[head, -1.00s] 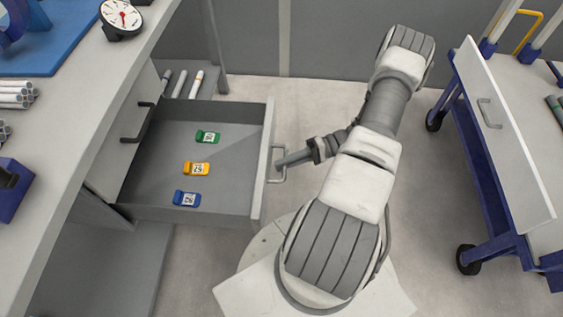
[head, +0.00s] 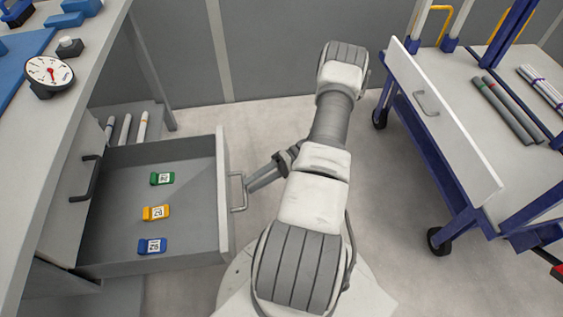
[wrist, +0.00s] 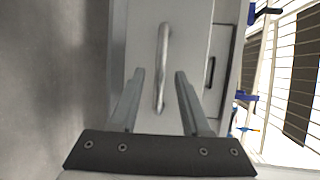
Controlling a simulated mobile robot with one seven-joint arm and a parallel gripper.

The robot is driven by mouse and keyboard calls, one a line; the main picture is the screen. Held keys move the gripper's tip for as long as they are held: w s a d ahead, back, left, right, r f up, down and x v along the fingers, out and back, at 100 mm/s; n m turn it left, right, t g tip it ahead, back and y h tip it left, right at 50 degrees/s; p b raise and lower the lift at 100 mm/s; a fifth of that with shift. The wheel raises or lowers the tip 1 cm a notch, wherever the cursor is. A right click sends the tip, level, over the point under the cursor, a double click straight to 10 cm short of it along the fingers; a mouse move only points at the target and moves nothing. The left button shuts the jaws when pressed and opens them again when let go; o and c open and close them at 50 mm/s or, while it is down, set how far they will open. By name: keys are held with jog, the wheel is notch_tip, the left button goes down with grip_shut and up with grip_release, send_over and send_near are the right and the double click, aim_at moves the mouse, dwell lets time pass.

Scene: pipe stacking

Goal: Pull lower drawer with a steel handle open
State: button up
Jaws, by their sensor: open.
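The lower drawer (head: 150,255) stands pulled out from the bench in the head view, with green, yellow and blue tagged items lying inside. Its steel handle (head: 238,192) is on the front panel, facing my arm. My gripper (head: 252,186) is beside the handle in the head view. In the wrist view, my gripper (wrist: 158,75) is open, with one finger on each side of the steel handle (wrist: 163,50). The handle's lower end shows between the fingers, with gaps to both. Whether a finger touches it is not clear.
The bench top (head: 90,75) with a dial gauge (head: 48,72) is at the left. A dark handle (head: 90,178) is on the panel above the drawer. A blue-framed cart (head: 455,190) stands at the right.

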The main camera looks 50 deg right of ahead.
jog(key=v, duration=1.4)
jog(key=shift+p, duration=0.4)
jog(key=shift+a, duration=0.1)
jog(key=w+a+r+n+g+h, duration=0.1)
jog(key=w+a+r+g+h, duration=0.15)
jog(key=r, duration=0.55)
jog(key=w+a+r+g+h, duration=0.2)
jog(key=a+r+h, duration=0.2)
jog(key=r, duration=0.4)
jog(key=w+a+r+n+g+h, duration=0.1)
jog(key=w+a+r+g+h, duration=0.2)
jog(key=r, duration=0.5)
jog(key=s+a+r+n+t+h, duration=0.1)
jog(key=s+a+r+t+h, duration=0.15)
jog(key=s+a+r, duration=0.35)
jog(key=s+a+r+t+h, duration=0.1)
jog(key=a+r+t, duration=0.25)
jog(key=a, duration=0.45)
jog(key=s+a+r+n+t+h, duration=0.1)
jog(key=s+a+r+t+h, duration=0.1)
jog(key=s+a+r+t, duration=0.3)
notch_tip(320, 180, up, 22)
jog(key=w+a+g+p, duration=0.1)
jog(key=g+p, duration=0.1)
jog(key=p, duration=2)
jog(key=shift+w+a+f, duration=0.2)
jog(key=shift+w+f, duration=0.05)
